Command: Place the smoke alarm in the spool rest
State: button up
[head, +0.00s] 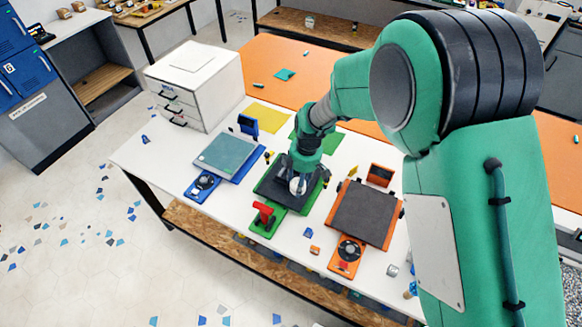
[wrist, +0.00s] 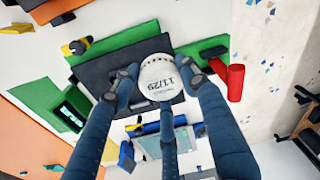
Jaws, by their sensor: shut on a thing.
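The smoke alarm (wrist: 160,78) is a white round disc with dark print reading 11/29. In the wrist view the three blue fingers of my gripper (wrist: 162,84) close around its rim. In the head view the alarm (head: 298,185) shows white under my gripper (head: 301,176), over the black bed of the green printer (head: 268,187); I cannot tell whether it touches the bed. A green plate (head: 266,229) with an upright red piece (head: 263,212) joins that printer's front; the red piece also shows in the wrist view (wrist: 235,82). I cannot tell for sure which part is the spool rest.
A blue printer (head: 226,156) stands to the left, with a round item on its front plate (head: 203,185). A white drawer unit (head: 195,85) is at the back left. Small loose pieces lie near the front edge.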

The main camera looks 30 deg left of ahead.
jog(key=w+a, duration=0.5)
jog(key=w+a+f, duration=0.1)
jog(key=w+a, duration=0.1)
jog(key=w, duration=0.1)
jog(key=shift+w+a+f, duration=0.1)
jog(key=shift+w+a, duration=0.15)
jog(key=shift+c, duration=0.2)
jog(key=shift+f+b, duration=0.3)
jog(key=shift+f, duration=1.4)
jog(key=shift+f+b, duration=0.35)
jog(key=shift+f, duration=0.25)
jog(key=o, duration=1.2)
jog(key=shift+r, duration=0.1)
